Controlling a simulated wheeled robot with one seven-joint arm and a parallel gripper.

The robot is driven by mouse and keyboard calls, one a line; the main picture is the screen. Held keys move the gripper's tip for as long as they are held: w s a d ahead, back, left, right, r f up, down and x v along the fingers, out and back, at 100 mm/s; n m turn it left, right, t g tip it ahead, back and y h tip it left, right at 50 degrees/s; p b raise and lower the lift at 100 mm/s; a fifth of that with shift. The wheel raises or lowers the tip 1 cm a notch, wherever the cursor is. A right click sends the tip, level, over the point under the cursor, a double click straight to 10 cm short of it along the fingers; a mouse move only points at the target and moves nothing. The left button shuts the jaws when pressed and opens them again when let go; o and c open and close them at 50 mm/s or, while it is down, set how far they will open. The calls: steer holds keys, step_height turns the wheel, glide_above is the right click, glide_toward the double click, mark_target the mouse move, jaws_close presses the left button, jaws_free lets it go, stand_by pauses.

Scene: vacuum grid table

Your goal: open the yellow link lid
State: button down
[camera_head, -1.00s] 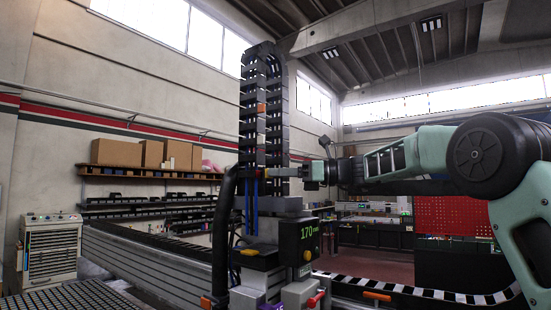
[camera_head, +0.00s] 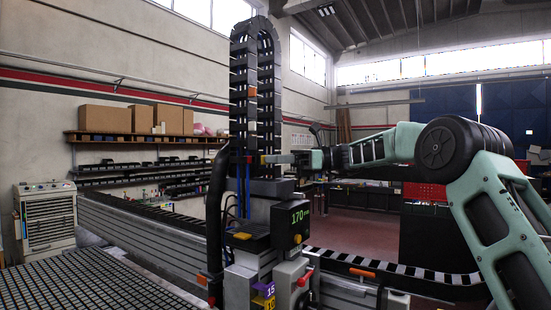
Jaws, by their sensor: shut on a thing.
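A black cable chain (camera_head: 238,95) rises upright in a tall loop from the machine. A small yellow piece (camera_head: 263,160), which looks like the yellow link lid, shows on the chain's lower part, beside a small red piece (camera_head: 249,160). My gripper (camera_head: 272,159) reaches in from the right at that height. Its fingertips are at the yellow piece and shut on it. The piece is small here, and how far the lid is tilted cannot be told.
Below the chain stands a machine head with a display box (camera_head: 291,224) and a red lever (camera_head: 305,278). A thick black hose (camera_head: 216,205) runs left of the chain. The grid table (camera_head: 90,285) fills the lower left. A striped rail (camera_head: 400,275) runs to the right.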

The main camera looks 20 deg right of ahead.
steer(key=c, duration=1.6)
jaws_free()
steer(key=shift+o, duration=0.2)
step_height(320, 180, up, 10)
steer(key=shift+b, duration=0.45)
